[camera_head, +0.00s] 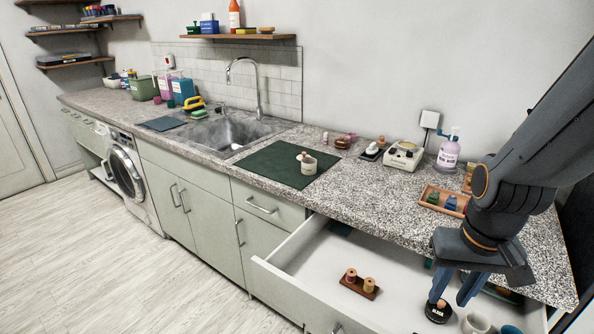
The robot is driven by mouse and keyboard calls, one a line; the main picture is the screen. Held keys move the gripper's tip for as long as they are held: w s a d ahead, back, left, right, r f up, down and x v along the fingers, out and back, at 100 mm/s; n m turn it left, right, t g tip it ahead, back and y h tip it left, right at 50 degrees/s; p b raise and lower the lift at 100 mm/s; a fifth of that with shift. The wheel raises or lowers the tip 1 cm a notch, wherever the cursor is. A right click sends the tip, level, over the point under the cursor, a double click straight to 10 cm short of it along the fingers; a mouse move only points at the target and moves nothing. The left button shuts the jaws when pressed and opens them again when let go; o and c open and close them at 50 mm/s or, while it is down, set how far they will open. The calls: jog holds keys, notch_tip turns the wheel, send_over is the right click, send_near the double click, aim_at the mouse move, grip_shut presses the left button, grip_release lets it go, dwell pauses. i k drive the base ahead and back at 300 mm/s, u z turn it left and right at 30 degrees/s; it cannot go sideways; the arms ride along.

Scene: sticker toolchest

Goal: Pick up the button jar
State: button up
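My gripper (449,300) points down into the open drawer (285,287) at the lower right. Its two blue-grey fingers are apart, with nothing seen between them. A round item with a black, white-lettered top (438,312) is just below the left fingertip. Whether the finger touches it is unclear. I cannot tell for certain whether this is the button jar, since its sides are hardly visible. A small pale cup (309,166) stands on the dark green mat (272,168) on the counter, with a wooden piece at its rim.
A wooden holder with two thread spools (360,283) lies in the drawer, left of my gripper. A pale cup (476,323) stands close on the right. A wooden tray (424,203) and a pump bottle (448,153) are on the counter.

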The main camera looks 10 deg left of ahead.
aim_at(309, 165)
jog(key=u, duration=2.5)
jog(key=i, duration=2.6)
jog(key=z, duration=3.25)
jog(key=i, duration=1)
